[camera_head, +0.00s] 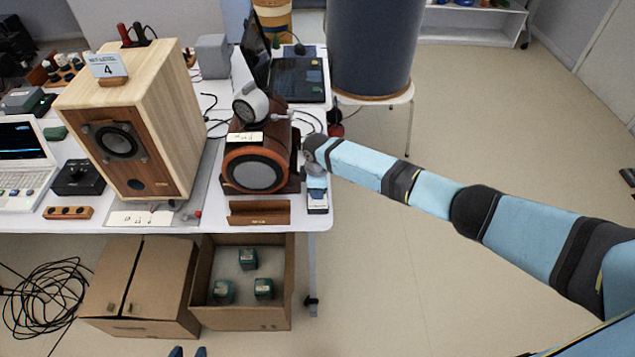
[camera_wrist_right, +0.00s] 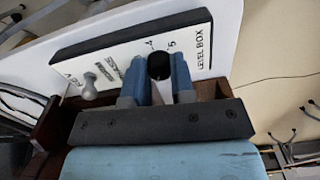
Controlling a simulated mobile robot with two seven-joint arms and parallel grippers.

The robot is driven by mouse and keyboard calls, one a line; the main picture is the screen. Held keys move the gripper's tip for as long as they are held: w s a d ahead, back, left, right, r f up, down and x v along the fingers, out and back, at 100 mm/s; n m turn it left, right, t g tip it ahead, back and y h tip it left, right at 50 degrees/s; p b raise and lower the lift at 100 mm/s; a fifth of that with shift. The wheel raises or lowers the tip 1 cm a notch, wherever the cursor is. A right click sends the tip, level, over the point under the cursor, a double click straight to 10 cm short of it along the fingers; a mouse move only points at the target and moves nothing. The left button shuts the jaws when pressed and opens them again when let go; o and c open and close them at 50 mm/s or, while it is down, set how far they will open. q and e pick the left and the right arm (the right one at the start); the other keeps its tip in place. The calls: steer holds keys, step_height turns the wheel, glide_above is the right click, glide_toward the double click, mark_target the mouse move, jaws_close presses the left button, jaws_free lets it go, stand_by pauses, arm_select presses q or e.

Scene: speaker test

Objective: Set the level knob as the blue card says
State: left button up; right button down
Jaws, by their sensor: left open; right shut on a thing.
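The light blue card (camera_head: 108,66) stands in a small wooden holder on top of the large pale speaker and bears a large 4; its smaller text is unclear. The level box (camera_head: 317,208) is at the table's right edge, partly hidden under my right gripper. In the right wrist view its white face (camera_wrist_right: 205,55) reads LEVEL BOX, with 4 and 5 printed near the knob. My right gripper (camera_wrist_right: 158,88) is shut on the black level knob (camera_wrist_right: 159,66); I cannot tell its pointer's setting. My left gripper (camera_head: 188,352) is open and empty at the bottom edge.
A small grey peg-like part (camera_wrist_right: 90,85) stands on the box face beside the knob. A dark red speaker (camera_head: 254,170) and a wooden tray (camera_head: 259,213) are left of the box.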

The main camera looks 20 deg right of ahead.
steer(key=m+p, duration=0.1)
steer(key=m, duration=0.1)
steer(key=m+p, duration=0.1)
steer(key=shift+r+m, duration=0.2)
steer(key=shift+m, duration=0.2)
steer(key=m+p, duration=0.2)
steer(key=shift+m, duration=0.3)
steer(key=m+p, duration=0.1)
steer(key=m, duration=0.1)
steer(key=shift+f+m+p, duration=0.1)
steer(key=shift+m+p, duration=0.2)
steer(key=shift+m, duration=0.1)
steer(key=m+p, duration=0.2)
steer(key=m, duration=0.2)
steer(key=shift+m, duration=0.3)
steer(key=m+p, duration=0.1)
steer(key=m, duration=0.2)
steer(key=shift+m, duration=0.3)
steer(key=m+p, duration=0.1)
steer(key=m, duration=0.2)
steer(key=shift+m, duration=0.3)
steer(key=m, duration=0.3)
arm_select(q)
step_height(320, 180, up, 11)
steer(key=shift+a, duration=0.4)
arm_select(e)
steer(key=shift+m, duration=1.7)
arm_select(q)
steer(key=shift+f+p, duration=0.1)
steer(key=shift+p, duration=0.2)
